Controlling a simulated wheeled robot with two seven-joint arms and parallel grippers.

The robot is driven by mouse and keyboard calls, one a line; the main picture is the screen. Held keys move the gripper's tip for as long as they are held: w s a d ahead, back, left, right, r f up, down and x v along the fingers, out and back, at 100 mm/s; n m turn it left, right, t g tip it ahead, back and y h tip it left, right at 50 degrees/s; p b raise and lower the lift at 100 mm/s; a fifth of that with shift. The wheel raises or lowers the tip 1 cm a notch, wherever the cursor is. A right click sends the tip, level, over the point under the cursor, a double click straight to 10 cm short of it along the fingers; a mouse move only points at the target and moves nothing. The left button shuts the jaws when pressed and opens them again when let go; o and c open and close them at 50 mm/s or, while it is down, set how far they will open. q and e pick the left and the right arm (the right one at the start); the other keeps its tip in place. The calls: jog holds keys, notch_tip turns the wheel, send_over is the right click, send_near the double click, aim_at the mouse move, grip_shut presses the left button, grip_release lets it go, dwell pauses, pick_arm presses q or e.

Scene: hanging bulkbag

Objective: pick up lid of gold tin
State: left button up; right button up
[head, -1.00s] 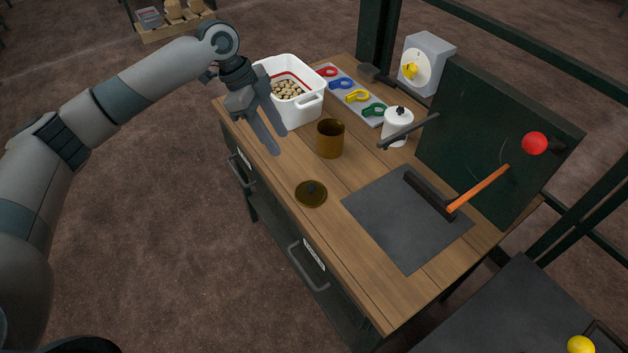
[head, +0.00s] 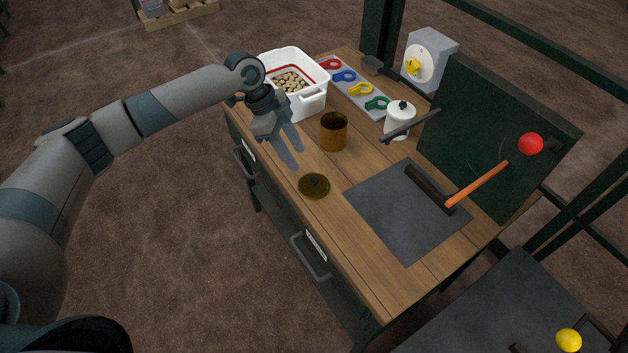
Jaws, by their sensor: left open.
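The lid of the gold tin (head: 314,186) is a flat, dark gold disc with a dark knob. It lies on the wooden bench near its front left edge. The gold tin (head: 333,132) stands upright and open just behind the lid. My left gripper (head: 292,158) points down with its fingers apart and empty, above and behind the lid, to the left of the tin. It does not touch the lid. My right gripper is not in view.
A white bin (head: 306,103) with corks or similar pieces stands at the bench's back left. A white canister (head: 399,120) stands right of the tin. A dark mat (head: 405,215) lies right of the lid, with an orange-handled tool (head: 477,185) above it. Colored rings (head: 360,89) sit on a grey panel.

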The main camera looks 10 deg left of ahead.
aim_at(314, 180)
pick_arm(q)
jog(key=shift+p+x, duration=0.5)
jog(key=shift+x, duration=1.7)
jog(key=shift+d, duration=0.1)
jog(key=shift+d+f+p, duration=0.35)
jog(key=shift+d+p, duration=0.05)
jog(key=shift+p, duration=0.2)
jog(key=p+x, duration=0.1)
jog(key=x, duration=0.2)
jog(key=shift+w+d+r+p, duration=0.1)
jog(key=shift+d+p, duration=0.05)
jog(key=shift+p, duration=0.15)
jog(key=shift+d+f, duration=0.15)
jog(key=shift+f, duration=0.45)
grip_shut()
